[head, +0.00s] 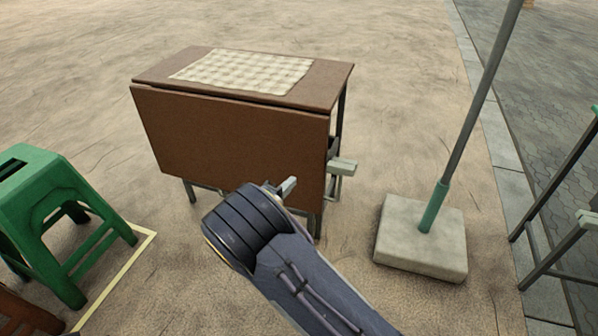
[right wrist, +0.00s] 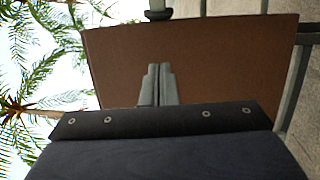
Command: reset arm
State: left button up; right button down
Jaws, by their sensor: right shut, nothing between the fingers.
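My right arm reaches in from the bottom of the head view. Its gripper (head: 288,186) is in front of the lower part of a brown folding table, largely hidden behind my dark rounded wrist. In the right wrist view the two grey fingers (right wrist: 158,84) are together, with nothing between them. A brown panel (right wrist: 215,65) fills the space behind them; whether the fingertips touch it cannot be told. My left gripper is not in view.
The brown table (head: 230,130) has a hanging front leaf and a checked cloth (head: 245,70) on top. A green stool (head: 45,200) stands at left. A pole rises from a concrete block (head: 420,245) at right.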

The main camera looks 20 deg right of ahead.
jog(key=shift+s+a, duration=0.45)
jog(key=shift+a, duration=0.05)
jog(key=s+d+r+m+g+y, duration=0.2)
jog(key=s+d+m+g+y, duration=0.45)
jog(key=s+d+g, duration=0.7)
jog(key=s+a+r+m+t+y, duration=0.1)
jog(key=s+a+r+t+y, duration=0.2)
jog(key=s, duration=0.4)
jog(key=s+a+r+m+t+y, duration=0.15)
jog(key=s+y, duration=0.25)
jog(key=s, duration=0.4)
jog(key=s+a+r+m+t+y, duration=0.1)
jog(key=s+a+r+t+y, duration=0.2)
jog(key=s, duration=0.4)
notch_tip(320, 180, up, 38)
jog(key=p, duration=3.7)
jog(key=shift+s+d+f+y, duration=0.25)
jog(key=shift+s+d+y, duration=0.1)
jog(key=shift+d, duration=0.05)
